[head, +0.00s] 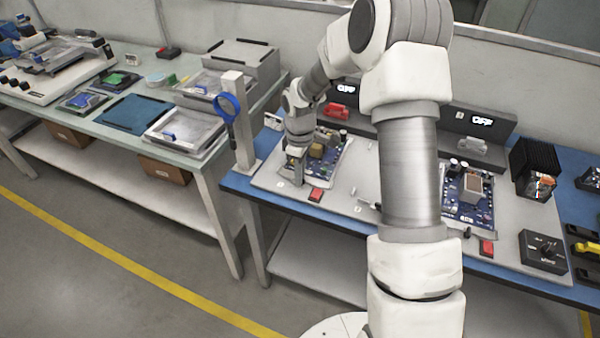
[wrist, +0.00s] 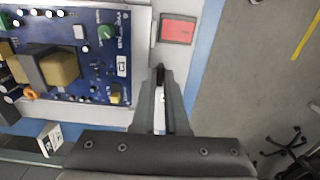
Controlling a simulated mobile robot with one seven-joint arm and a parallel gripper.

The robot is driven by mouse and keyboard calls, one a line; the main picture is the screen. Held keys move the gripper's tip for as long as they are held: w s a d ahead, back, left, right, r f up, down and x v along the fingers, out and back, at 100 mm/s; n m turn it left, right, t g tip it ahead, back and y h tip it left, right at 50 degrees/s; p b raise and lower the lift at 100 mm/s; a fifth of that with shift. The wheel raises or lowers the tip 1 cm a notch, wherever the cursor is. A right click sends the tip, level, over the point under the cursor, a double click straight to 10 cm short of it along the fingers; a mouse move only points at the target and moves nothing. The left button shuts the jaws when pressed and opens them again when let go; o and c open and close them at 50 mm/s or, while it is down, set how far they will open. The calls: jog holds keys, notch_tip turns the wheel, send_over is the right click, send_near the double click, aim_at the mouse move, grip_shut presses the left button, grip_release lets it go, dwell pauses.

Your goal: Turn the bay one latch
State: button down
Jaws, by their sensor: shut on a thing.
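Bay one holds a blue circuit board (head: 325,152), which also fills the upper left of the wrist view (wrist: 90,45). My gripper (head: 296,178) is low at the front left of this board. In the wrist view my gripper (wrist: 160,78) has its fingers close together at the board's lower right edge, on a small dark piece (wrist: 160,70) that I take to be the bay one latch. The fingers cover most of it, so its turn angle cannot be told. In the head view the latch is hidden by my gripper.
A red block (head: 316,195) lies just right of my gripper; it also shows in the wrist view (wrist: 178,30). A second board (head: 468,200) sits in the right bay. The blue table's front edge is close.

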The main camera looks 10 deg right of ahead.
jog(key=shift+r, duration=0.1)
jog(key=c, duration=0.9)
grip_release()
jog(key=shift+c, duration=0.2)
notch_tip(320, 180, up, 17)
jog(key=p, duration=0.2)
jog(key=shift+r, duration=0.2)
